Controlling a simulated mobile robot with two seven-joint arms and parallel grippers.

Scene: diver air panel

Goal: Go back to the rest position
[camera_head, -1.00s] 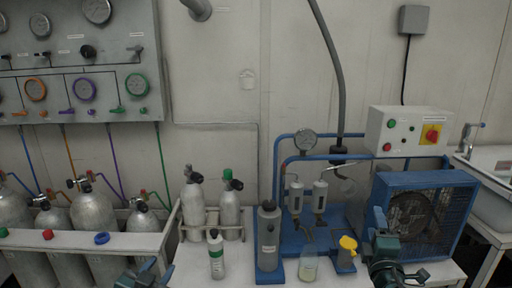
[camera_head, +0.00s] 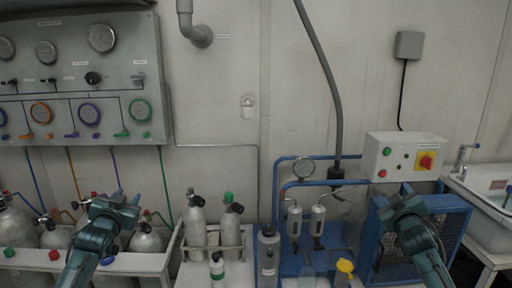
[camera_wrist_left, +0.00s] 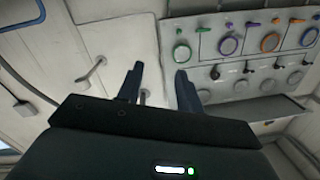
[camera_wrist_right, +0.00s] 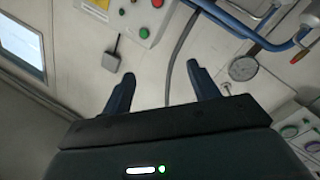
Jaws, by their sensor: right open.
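My left gripper (camera_head: 118,198) is raised in front of the cylinder rack at the left, pointing up and toward the wall. In the left wrist view its two fingers (camera_wrist_left: 158,82) stand apart with nothing between them. My right gripper (camera_head: 404,192) is raised in front of the blue compressor unit at the right. In the right wrist view its fingers (camera_wrist_right: 160,85) are also apart and empty. Neither gripper appears to touch anything. The arms partly hide the cylinders and the fan cage.
The gauge panel (camera_head: 75,75) hangs on the wall at left. Several grey cylinders (camera_head: 196,222) stand in the rack. The blue compressor (camera_head: 449,236) sits below a white control box (camera_head: 401,156), with a sink (camera_head: 492,200) at far right. The wall between is mostly bare.

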